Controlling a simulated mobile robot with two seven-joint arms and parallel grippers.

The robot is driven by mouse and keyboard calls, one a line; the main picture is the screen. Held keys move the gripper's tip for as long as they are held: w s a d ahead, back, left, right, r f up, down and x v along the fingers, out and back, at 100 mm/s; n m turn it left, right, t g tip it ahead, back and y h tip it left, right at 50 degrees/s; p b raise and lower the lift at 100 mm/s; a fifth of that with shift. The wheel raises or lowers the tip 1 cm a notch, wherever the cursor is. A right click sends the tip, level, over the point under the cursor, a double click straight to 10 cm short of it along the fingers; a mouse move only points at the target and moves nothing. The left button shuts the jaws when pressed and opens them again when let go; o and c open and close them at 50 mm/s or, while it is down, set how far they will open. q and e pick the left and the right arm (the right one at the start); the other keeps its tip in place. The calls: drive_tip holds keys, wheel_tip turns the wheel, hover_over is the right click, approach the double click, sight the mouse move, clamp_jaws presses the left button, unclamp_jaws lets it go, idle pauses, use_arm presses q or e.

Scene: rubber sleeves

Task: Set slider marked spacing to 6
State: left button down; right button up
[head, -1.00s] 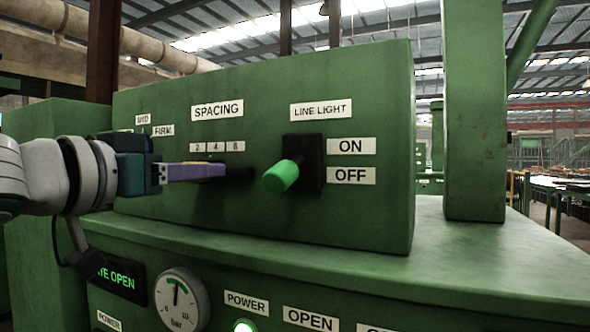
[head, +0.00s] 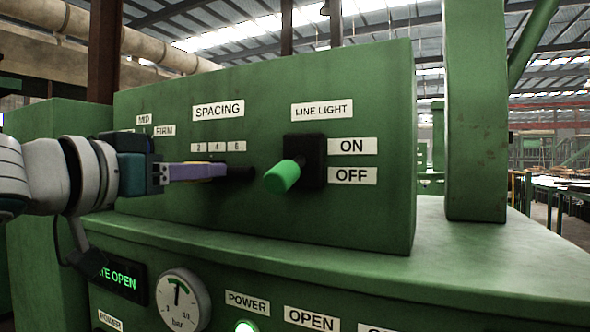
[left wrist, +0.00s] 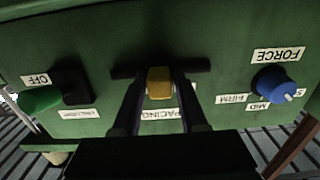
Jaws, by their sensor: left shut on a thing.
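The spacing slider is on the green panel under the SPACING label (head: 218,111) and its marks 2, 4 and 6 (head: 218,147). In the left wrist view, upside down, its yellow knob (left wrist: 160,83) sits about the middle of the dark slot (left wrist: 122,72). My left gripper (head: 225,170) is shut on the knob, with one finger on each side of it in the left wrist view (left wrist: 160,92). In the head view my fingers hide the knob and most of the slot; only the slot's right end (head: 243,172) shows. My right gripper is not in view.
A green line light lever (head: 285,175) sticks out right of the slider. A blue force knob (left wrist: 275,85) stands on the other side. Below the ledge are a gauge (head: 181,298), a lit green display (head: 117,275) and labelled buttons.

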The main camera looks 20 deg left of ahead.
sight(240, 170)
use_arm(q)
drive_tip(key=shift+d, duration=0.45)
drive_tip(key=d+p, duration=0.1)
drive_tip(key=d, duration=0.2)
drive_tip(key=shift+s, duration=0.15)
drive_tip(key=c, duration=0.9)
unclamp_jaws()
drive_tip(key=o, duration=0.3)
drive_tip(key=shift+d, duration=0.15)
